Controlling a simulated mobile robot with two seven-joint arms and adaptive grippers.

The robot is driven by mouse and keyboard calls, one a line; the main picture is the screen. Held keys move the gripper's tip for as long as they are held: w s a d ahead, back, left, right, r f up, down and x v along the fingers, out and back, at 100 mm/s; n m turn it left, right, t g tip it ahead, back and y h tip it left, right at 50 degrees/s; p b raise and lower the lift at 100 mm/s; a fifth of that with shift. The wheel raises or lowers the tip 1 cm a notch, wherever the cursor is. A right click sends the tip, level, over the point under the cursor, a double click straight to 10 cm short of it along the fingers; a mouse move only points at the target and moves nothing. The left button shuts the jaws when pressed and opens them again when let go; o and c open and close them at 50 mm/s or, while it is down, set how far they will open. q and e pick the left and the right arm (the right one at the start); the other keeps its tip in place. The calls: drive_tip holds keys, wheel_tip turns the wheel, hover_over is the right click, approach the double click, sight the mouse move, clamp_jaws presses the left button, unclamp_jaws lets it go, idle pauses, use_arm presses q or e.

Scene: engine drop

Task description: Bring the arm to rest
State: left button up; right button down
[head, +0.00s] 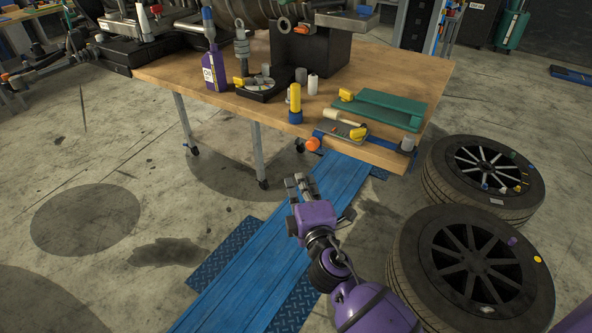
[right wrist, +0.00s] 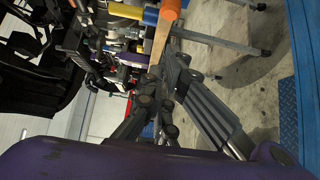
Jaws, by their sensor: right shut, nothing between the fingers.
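My right arm (head: 365,305), with purple parts, comes in from the bottom of the head view. Its right gripper (head: 299,181) is shut and empty, held over the blue ramp in front of the workbench's near edge. The right wrist view also shows its dark fingers (right wrist: 168,88), close together with nothing between them. In that view the bench edge and tools lie beyond the fingertips. My left gripper does not show in either view.
The wooden workbench (head: 172,75) carries a purple bottle (head: 214,70), a yellow flashlight (head: 295,103) and a green tray (head: 385,107). An orange knob (head: 312,144) is at its front edge. Two tyres (head: 470,262) lie on the right. The floor left of the blue ramp (head: 255,250) is clear.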

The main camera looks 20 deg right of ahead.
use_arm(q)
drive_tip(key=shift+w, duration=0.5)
use_arm(e)
drive_tip(key=shift+s+a, duration=0.2)
drive_tip(key=shift+s, duration=0.65)
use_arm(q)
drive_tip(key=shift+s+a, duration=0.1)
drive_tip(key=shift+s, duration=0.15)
